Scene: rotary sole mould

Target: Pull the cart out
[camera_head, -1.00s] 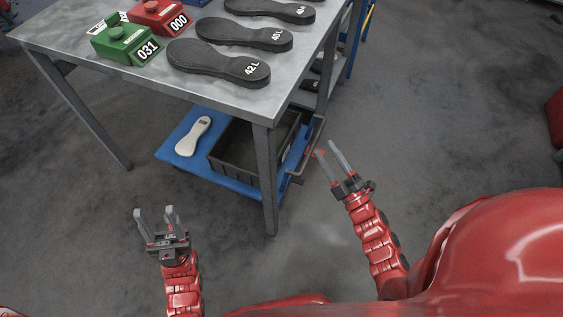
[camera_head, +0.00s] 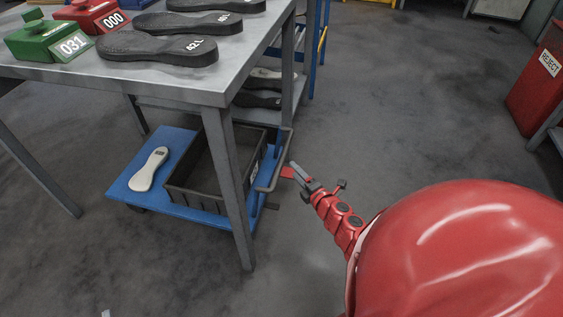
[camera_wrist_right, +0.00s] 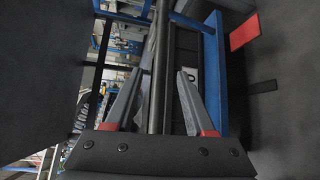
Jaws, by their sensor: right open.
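The cart is a low blue platform (camera_head: 190,205) under the grey table, with a dark handle bar (camera_head: 274,170) upright at its right end. My right gripper (camera_head: 296,170) is open beside the handle in the head view. In the right wrist view, a dark bar (camera_wrist_right: 159,75), seemingly the handle, runs between its open fingers (camera_wrist_right: 158,85); whether either finger touches it, I cannot tell. Only a small pale tip, apparently of my left gripper (camera_head: 105,313), shows at the bottom edge; its jaws are out of frame.
A dark crate (camera_head: 190,197) and a white sole-shaped piece (camera_head: 149,168) sit on the cart. The table leg (camera_head: 228,190) stands in front of the cart. Black soles (camera_head: 160,47) and green and red blocks lie on the table (camera_head: 120,82). A red reject bin (camera_head: 540,80) stands right; the floor between is clear.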

